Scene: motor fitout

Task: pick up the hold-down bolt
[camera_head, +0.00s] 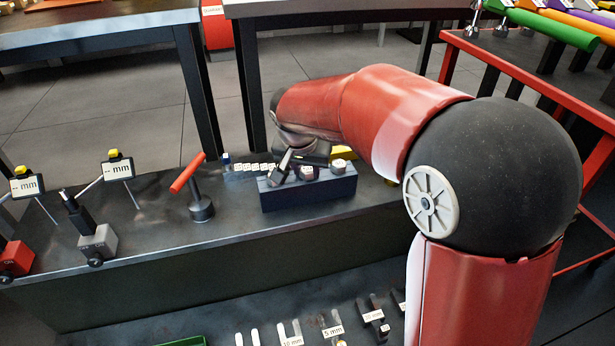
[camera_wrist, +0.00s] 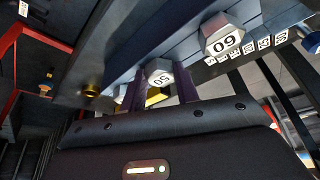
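Hex-headed hold-down bolts stand in a dark blue block on the bench. In the wrist view, one bolt marked 50 (camera_wrist: 160,76) is between the two dark fingers of my gripper (camera_wrist: 160,88). Another bolt marked 60 (camera_wrist: 224,38) stands beside it, clear of the fingers. In the head view, the dark blue block (camera_head: 308,196) carries bolts, with one pale head (camera_head: 338,167) at its right end. My gripper (camera_head: 292,160) is low over the block's left part. The fingers are apart around the 50 bolt; whether they press on it cannot be told.
A red-handled T tool (camera_head: 188,182) stands left of the block on the bench (camera_head: 240,225). Gauges labelled mm (camera_head: 118,170) stand farther left. A row of number labels (camera_head: 252,167) lies behind the block. Labelled pieces (camera_head: 290,335) lie on a lower surface in front.

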